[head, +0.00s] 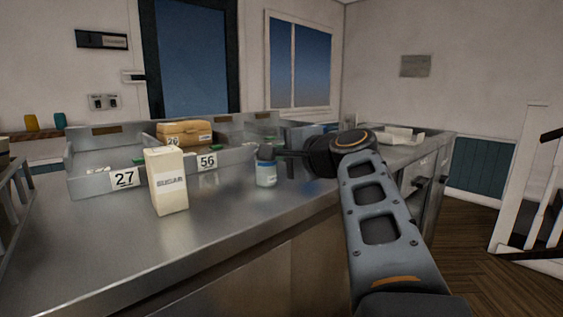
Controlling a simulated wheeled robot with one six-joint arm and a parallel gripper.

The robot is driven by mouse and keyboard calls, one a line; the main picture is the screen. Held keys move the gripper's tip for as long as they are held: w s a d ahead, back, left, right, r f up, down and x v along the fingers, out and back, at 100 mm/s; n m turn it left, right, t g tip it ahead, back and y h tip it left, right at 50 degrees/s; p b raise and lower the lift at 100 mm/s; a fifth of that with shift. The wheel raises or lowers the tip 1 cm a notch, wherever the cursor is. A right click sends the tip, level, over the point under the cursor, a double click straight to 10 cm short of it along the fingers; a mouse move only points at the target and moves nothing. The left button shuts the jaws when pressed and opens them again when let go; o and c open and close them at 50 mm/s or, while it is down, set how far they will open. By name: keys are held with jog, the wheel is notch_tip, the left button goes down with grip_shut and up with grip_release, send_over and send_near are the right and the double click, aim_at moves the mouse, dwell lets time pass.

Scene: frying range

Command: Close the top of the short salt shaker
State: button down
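A short shaker (266,175) with a pale, bluish body and a light label stands upright on the steel counter, right of the middle of the row of bins. My gripper (278,153) is at its upper part, reaching in from the right. The gripper's dark fingers overlap the shaker's top in this view, so I cannot tell whether they touch it or whether the lid is open or closed. The finger gap is too small and dark to make out.
A tall cream carton (167,182) stands on the counter left of the shaker. Grey bins labelled 27 (90,186) and 56 (235,157) stand behind, with a tan box (185,131) there. The counter's front (225,225) is clear. A white tray (398,135) lies at the far right.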

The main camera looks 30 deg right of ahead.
dwell(0.4)
jog(key=c, duration=1.3)
grip_release()
jog(key=s, duration=0.4)
jog(key=s+d+r+b, duration=0.1)
jog(key=s, duration=0.4)
jog(key=s+d, duration=0.1)
jog(key=s, duration=0.3)
jog(key=shift+s+r+b, duration=0.3)
jog(key=shift+b, duration=0.05)
